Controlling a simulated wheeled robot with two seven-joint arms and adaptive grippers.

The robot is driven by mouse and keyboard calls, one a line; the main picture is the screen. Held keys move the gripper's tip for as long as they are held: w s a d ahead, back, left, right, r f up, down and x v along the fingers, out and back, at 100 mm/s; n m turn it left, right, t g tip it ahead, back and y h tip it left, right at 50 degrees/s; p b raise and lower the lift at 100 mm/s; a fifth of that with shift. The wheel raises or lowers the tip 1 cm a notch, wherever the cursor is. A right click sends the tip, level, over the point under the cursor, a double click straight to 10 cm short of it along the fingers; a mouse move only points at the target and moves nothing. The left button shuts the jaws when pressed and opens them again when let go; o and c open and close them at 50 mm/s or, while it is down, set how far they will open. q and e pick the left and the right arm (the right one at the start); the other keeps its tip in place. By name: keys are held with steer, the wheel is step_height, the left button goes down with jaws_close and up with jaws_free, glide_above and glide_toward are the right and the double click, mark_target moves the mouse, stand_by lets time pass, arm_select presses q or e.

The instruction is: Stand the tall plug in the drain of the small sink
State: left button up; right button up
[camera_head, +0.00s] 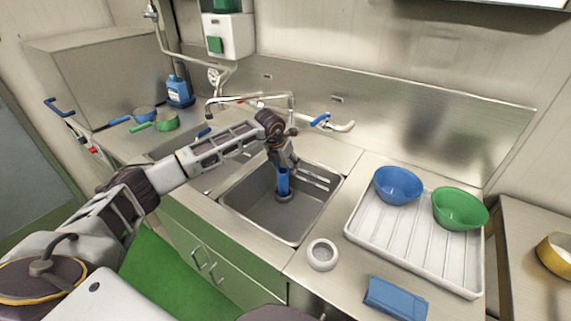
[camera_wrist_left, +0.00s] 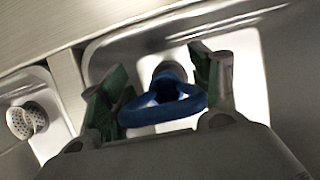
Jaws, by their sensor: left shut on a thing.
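The tall plug (camera_head: 283,184) is a blue upright post with a dark round foot, inside the small sink (camera_head: 259,206). My left gripper (camera_head: 284,165) reaches down over the sink and is shut on the plug's upper part. In the left wrist view, the plug's blue loop handle (camera_wrist_left: 163,112) sits between the green-padded fingers of the gripper (camera_wrist_left: 163,88). The foot is at the sink floor or just above it; I cannot tell which. The drain is hidden beneath the plug. My right gripper is not in view.
A white ring-shaped strainer (camera_head: 322,255) stands on the counter near the sink. A white draining tray (camera_head: 412,247) holds a blue bowl (camera_head: 398,185) and a green bowl (camera_head: 460,208). A blue cloth (camera_head: 396,298) lies in front. A faucet (camera_head: 262,99) is behind the sink.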

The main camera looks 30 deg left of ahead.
arm_select(q)
steer(key=shift+f, duration=0.15)
steer(key=o, duration=1.6)
steer(key=shift+c, duration=0.2)
steer(key=v, duration=1.2)
step_height(320, 180, up, 9)
steer(key=p, duration=0.9)
steer(key=shift+r+p, duration=0.45)
steer(key=shift+r, duration=0.15)
steer(key=shift+f, duration=0.15)
